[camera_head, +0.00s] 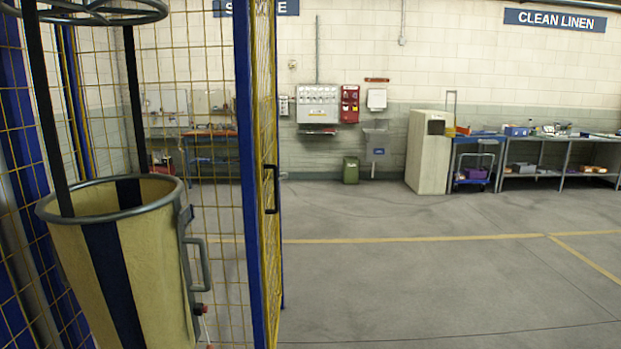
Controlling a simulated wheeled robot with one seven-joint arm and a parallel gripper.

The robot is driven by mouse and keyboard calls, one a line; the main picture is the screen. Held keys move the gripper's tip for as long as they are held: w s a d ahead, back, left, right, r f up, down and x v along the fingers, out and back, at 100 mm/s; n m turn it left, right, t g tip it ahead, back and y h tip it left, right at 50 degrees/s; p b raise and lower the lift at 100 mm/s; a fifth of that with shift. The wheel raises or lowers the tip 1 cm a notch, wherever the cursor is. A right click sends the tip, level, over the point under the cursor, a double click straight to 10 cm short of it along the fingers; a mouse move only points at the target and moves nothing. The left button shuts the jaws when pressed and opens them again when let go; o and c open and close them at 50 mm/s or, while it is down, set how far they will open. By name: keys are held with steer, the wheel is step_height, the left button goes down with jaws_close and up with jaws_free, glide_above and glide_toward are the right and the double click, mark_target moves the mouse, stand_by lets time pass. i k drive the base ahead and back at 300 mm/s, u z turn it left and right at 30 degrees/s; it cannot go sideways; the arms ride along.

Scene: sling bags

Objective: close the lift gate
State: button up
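The lift gate (264,190) is a yellow mesh panel in a blue frame, standing upright left of centre in the head view. I see it at a steep angle, almost edge-on, with a dark pull handle (271,189) on its side facing right. Open floor lies to its right. The latch and hinges cannot be made out. A cream sling bag (156,270) with dark blue bands and a grey rim hangs left of the gate on black straps from a dark ring (95,12). My gripper is not in view.
Yellow mesh with blue posts (22,150) surrounds the bag. The grey floor (400,285) right of the gate is clear, with yellow lines. A green bin (351,170), a tall beige cabinet (427,160) and workbenches (540,155) stand along the far wall.

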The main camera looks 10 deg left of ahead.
mark_target(273, 166)
steer(key=u, duration=0.2)
steer(key=i, duration=0.75)
steer(key=z, duration=0.6)
steer(key=i, duration=3.1)
steer(key=u, duration=4.2)
